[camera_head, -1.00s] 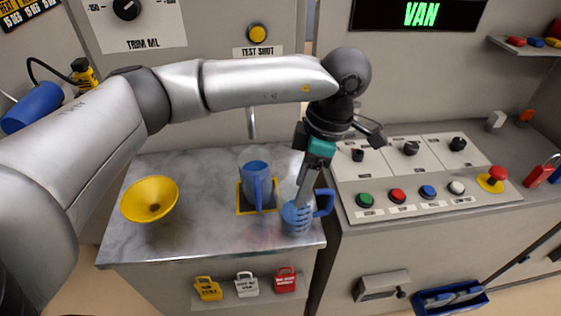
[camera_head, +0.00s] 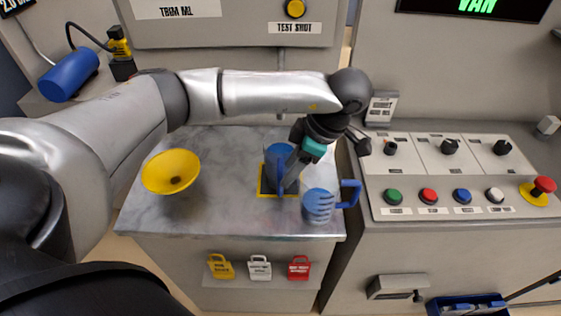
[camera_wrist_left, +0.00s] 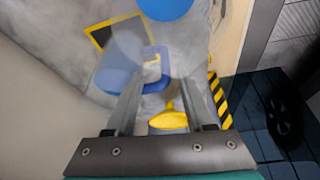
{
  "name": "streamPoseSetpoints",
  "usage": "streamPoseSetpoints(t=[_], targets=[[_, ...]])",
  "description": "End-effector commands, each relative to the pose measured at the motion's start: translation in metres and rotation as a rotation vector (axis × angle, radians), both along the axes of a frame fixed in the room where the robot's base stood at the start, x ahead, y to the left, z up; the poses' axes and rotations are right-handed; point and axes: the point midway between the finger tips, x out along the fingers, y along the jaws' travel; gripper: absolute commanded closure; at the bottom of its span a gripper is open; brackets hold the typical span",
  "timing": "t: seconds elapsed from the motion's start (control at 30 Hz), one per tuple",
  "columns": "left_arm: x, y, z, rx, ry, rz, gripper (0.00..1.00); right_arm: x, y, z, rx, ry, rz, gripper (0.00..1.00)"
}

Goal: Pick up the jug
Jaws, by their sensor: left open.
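A blue jug (camera_head: 277,154) stands on a black pad with a yellow border (camera_head: 262,192). A second, pale, clear-looking blue jug (camera_head: 318,206) with a blue handle on its right stands near the counter's front right corner. My left gripper (camera_head: 285,181) is open and points down, overlapping the jug on the pad in the head view. I cannot tell whether it touches that jug. In the left wrist view, a clear blue jug (camera_wrist_left: 122,78) lies near the left finger, and another blue shape is cut off at the top. My right gripper is not in view.
A yellow funnel (camera_head: 170,172) sits on the left of the grey counter (camera_head: 215,215). A button panel (camera_head: 445,180) stands close on the right. Coloured tags (camera_head: 260,267) hang at the counter's front. Bare counter lies between funnel and pad.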

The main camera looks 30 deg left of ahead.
Motion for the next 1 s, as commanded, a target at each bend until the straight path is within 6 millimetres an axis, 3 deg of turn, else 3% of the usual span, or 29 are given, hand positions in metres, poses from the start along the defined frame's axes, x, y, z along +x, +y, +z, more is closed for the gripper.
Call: streamPoseSetpoints(t=[0.3,0.63,1.0], targets=[[-0.012,0.01,-0.042,0.002,0.004,0.001,0.47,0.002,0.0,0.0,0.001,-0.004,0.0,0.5],[-0.012,0.012,-0.048,0.0,0.002,-0.001,0.48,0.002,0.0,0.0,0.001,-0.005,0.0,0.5],[-0.012,0.012,-0.047,0.0,0.001,-0.001,0.89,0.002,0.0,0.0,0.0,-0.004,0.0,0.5]])
